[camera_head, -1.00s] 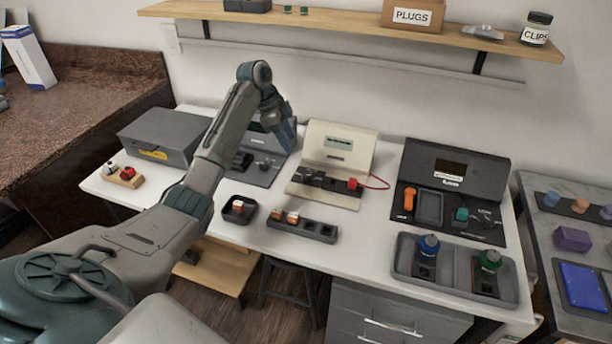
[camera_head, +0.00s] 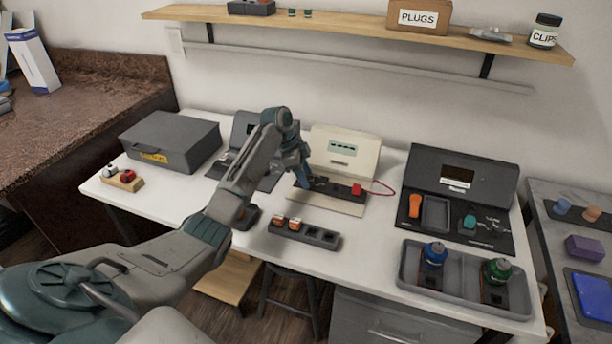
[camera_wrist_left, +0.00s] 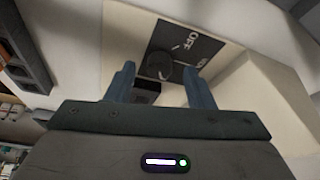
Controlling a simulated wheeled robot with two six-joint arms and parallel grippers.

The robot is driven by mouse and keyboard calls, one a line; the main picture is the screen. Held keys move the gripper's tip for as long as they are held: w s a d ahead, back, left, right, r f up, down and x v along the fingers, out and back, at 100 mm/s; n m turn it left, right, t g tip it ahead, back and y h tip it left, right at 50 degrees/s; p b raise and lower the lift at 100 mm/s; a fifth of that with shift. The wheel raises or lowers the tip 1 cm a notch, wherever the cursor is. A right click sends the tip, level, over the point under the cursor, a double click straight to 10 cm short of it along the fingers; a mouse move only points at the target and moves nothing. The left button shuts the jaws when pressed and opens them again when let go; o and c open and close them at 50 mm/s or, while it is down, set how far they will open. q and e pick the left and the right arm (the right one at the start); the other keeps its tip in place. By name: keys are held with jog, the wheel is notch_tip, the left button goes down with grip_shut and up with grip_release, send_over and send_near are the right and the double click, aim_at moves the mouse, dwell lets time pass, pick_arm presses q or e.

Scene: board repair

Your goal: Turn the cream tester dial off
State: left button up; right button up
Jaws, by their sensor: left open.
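The cream tester (camera_head: 362,150) stands open at the middle of the white table, with a dark strip, a red block and a red wire on its base. My left gripper (camera_head: 303,182) is over the left part of that base and hides the dial there. In the left wrist view, the round dark dial (camera_wrist_left: 159,66) sits on a black plate marked "OFF", with a second label partly hidden by a finger. The left gripper (camera_wrist_left: 160,84) is open, its two blue fingers to either side of the dial, apart from it as far as I can tell. The dial's pointer direction is unclear.
A dark open tester (camera_head: 461,175) is to the right, and another dark case stands behind my left arm. A block rack (camera_head: 303,234) and a grey tray (camera_head: 404,283) with blue and green bottles are in front. A shelf (camera_head: 350,30) hangs above.

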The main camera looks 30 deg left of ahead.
pick_arm(q)
jog(key=shift+w+d+f, duration=0.1)
jog(key=shift+d+f, duration=0.1)
jog(key=shift+f, duration=0.35)
jog(key=c, duration=1)
jog(key=shift+r, duration=0.1)
